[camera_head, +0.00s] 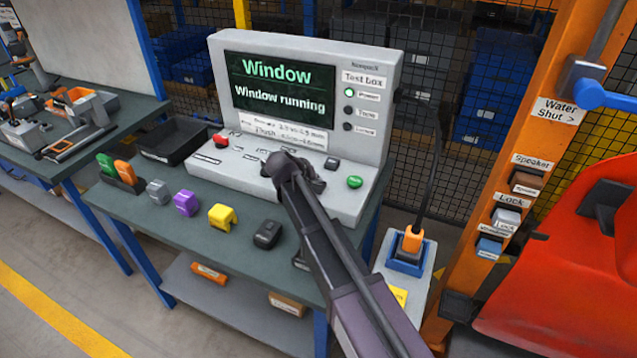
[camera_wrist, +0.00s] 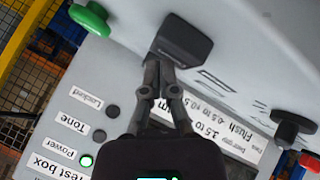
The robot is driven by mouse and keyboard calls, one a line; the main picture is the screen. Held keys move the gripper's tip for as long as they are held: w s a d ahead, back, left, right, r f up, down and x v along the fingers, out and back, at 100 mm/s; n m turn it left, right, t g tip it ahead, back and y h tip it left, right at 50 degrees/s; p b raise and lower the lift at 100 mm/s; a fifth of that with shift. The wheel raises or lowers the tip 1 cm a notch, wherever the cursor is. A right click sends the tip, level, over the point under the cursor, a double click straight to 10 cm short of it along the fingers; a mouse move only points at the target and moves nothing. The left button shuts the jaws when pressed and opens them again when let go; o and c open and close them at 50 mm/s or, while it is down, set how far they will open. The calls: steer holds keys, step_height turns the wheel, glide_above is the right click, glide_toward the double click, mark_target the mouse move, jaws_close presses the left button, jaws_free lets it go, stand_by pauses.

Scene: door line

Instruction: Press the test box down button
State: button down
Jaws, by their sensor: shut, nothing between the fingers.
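The grey test box (camera_head: 365,60) stands on the workbench, and its screen (camera_head: 281,88) reads "Window" and "Window running". The Power lamp (camera_head: 350,92) is lit green; the lamps labelled Tone and Locked are dark. My gripper (camera_head: 278,165) is over the sloping control panel and hides part of it. In the wrist view my gripper (camera_wrist: 163,62) is shut and empty, its tips at the edge of a dark raised switch (camera_wrist: 186,40). I cannot tell whether they touch it, and its label is not readable. A green button (camera_wrist: 90,17) and a red button (camera_wrist: 309,161) lie either side.
The bench (camera_head: 185,245) holds a black tray (camera_head: 172,140) and several coloured connectors, including a yellow one (camera_head: 222,217). At right are an orange post (camera_head: 530,120) with labelled switches and a red door (camera_head: 575,265). Wire mesh stands behind.

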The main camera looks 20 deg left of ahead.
mark_target(317, 185)
steer(key=shift+r+p, duration=0.4)
steer(key=shift+r, duration=0.15)
steer(key=shift+r+p, duration=2.5)
step_height(317, 185, up, 10)
steer(key=p, duration=0.9)
steer(key=shift+f+p, duration=0.2)
steer(key=shift+p, duration=0.1)
steer(key=s+d+f+m+g+y+b, duration=0.1)
steer(key=s+d+f+m+g, duration=0.2)
steer(key=d, duration=1.4)
steer(key=s+d+f+g, duration=0.3)
steer(key=s+d+g, duration=0.15)
steer(key=d, duration=1.25)
steer(key=s+d+f+m+y, duration=0.1)
steer(key=s+d+y, duration=0.1)
steer(key=s+d, duration=0.6)
steer(key=shift+s+d+g+y, duration=0.3)
steer(key=shift+s+d+g, duration=0.15)
steer(key=shift+d, duration=0.45)
